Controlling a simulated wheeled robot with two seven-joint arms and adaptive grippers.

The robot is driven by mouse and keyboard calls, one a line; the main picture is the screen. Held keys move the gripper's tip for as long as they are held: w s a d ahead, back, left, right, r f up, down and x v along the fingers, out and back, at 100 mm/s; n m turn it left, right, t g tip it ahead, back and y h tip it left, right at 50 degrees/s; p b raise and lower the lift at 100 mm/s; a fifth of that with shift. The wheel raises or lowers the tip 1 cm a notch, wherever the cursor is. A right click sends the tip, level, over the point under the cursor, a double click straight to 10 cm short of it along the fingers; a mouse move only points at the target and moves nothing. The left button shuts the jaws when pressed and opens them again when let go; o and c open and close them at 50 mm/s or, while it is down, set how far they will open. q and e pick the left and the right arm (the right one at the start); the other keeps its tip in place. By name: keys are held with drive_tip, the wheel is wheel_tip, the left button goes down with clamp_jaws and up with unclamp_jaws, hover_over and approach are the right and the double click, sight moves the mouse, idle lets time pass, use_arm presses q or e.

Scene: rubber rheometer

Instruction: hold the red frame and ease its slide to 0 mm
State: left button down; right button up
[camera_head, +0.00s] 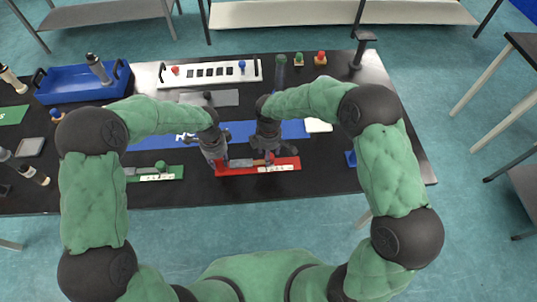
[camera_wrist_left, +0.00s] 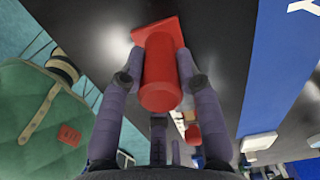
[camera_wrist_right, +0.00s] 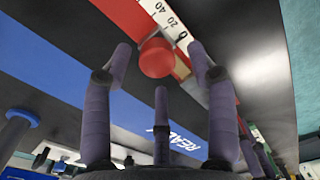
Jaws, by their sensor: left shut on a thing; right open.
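The red frame (camera_head: 285,163) lies on the black table with a white scale strip along it. My left gripper (camera_head: 219,163) is at the frame's left end. In the left wrist view its fingers (camera_wrist_left: 160,85) are shut on the frame's upright red post (camera_wrist_left: 162,72). My right gripper (camera_head: 271,155) is over the right part of the frame. In the right wrist view its open fingers (camera_wrist_right: 158,60) stand on both sides of a round red knob (camera_wrist_right: 157,58), with a gap at each side. The scale (camera_wrist_right: 168,18) shows 20 and 40 near the knob. The slide's exact reading is not legible.
A green frame (camera_head: 172,174) lies to the left of the red one. A blue mat (camera_head: 240,131) runs behind both. A blue tray (camera_head: 75,84) and a white tray (camera_head: 208,82) stand at the back. The table's front edge is close.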

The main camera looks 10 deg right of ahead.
wheel_tip(320, 180, up, 11)
drive_tip(key=shift+w, duration=0.2)
drive_tip(key=shift+f, duration=0.1)
use_arm(q)
drive_tip(key=c, duration=0.8)
unclamp_jaws()
drive_tip(key=shift+r, duration=0.15)
